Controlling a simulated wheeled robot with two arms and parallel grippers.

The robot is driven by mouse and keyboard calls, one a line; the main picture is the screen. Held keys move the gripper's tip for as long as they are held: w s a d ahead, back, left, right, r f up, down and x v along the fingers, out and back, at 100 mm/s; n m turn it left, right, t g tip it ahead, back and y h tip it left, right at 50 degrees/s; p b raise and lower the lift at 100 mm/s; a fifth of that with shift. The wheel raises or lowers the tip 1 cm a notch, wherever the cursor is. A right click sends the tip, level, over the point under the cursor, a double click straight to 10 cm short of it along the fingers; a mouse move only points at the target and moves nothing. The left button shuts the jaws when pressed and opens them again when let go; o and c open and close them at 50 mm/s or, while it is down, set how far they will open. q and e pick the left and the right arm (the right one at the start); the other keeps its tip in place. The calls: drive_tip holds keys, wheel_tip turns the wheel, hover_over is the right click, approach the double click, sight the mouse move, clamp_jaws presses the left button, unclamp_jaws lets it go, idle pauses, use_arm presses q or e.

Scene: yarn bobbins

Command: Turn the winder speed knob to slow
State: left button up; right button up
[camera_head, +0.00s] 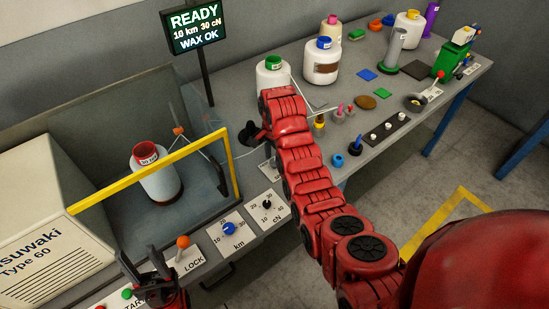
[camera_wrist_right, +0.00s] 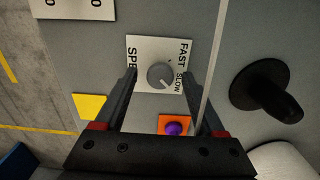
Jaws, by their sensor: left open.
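The speed knob (camera_wrist_right: 160,75) is a round grey knob on a white plate (camera_wrist_right: 138,48) marked FAST and SLOW in the right wrist view. I cannot tell which mark it points at. My right gripper (camera_wrist_right: 159,70) is open, with one finger on each side of the knob; whether they touch it is unclear. In the head view a white plate (camera_head: 267,170), likely the same one, is partly hidden by my red right arm, and the knob cannot be made out. My left gripper (camera_head: 145,266) is open near the orange-topped LOCK lever (camera_head: 183,243).
A purple knob (camera_wrist_right: 173,129) on an orange plate and a black peg (camera_wrist_right: 266,90) lie close to my right gripper. Dials marked km (camera_head: 229,228) and cN (camera_head: 267,204) line the front edge. A yellow bar (camera_head: 150,172) fronts the winder. Bobbins stand at the back.

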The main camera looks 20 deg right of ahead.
sight(274, 161)
wheel_tip(274, 161, up, 18)
drive_tip(key=p, duration=1.4)
drive_tip(key=shift+f, duration=0.25)
